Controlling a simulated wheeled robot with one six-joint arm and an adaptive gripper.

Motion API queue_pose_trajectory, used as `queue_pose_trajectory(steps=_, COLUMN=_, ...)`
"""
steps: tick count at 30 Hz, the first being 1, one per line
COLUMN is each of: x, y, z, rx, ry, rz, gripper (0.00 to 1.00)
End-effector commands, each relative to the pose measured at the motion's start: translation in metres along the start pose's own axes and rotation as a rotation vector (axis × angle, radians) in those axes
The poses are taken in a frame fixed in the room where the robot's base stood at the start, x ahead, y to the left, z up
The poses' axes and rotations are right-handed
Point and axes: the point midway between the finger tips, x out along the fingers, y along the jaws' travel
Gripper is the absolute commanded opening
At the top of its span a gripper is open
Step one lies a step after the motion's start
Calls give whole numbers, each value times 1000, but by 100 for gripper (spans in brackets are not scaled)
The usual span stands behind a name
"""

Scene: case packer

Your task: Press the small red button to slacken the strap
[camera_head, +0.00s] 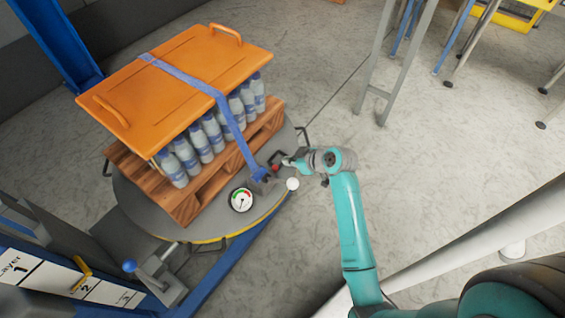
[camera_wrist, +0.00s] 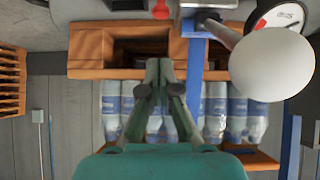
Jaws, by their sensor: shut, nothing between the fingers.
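The small red button (camera_head: 275,168) sits near the turntable's edge beside the strap's grey tensioner (camera_head: 260,186). It also shows at the top edge of the wrist view (camera_wrist: 161,9). The blue strap (camera_head: 195,81) runs over the orange lid and down to the tensioner; it also shows in the wrist view (camera_wrist: 194,75). My gripper (camera_head: 286,161) is shut and empty, close to the button in the head view; I cannot tell whether it touches. In the wrist view my gripper's fingertips (camera_wrist: 159,66) are together, with the button beyond them toward the top.
A white ball knob (camera_head: 292,184) stands close to my gripper, large in the wrist view (camera_wrist: 272,64). A dial gauge (camera_head: 242,200) is nearby. Bottles (camera_head: 190,157) stand on a wooden pallet (camera_head: 160,187) under the orange lid (camera_head: 180,75).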

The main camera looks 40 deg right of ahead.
Motion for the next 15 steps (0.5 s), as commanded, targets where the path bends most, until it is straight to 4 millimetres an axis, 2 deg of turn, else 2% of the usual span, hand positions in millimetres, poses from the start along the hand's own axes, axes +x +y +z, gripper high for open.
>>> queue_pose_trajectory(steps=3, x=-19, y=1, z=0, rx=0, ry=0, rz=2, gripper=0)
queue_pose_trajectory(steps=6, x=-29, y=1, z=-1, rx=0, ry=1, rz=2, gripper=0)
queue_pose_trajectory(steps=15, x=-37, y=0, z=-1, rx=-1, ry=1, rz=0, gripper=0)
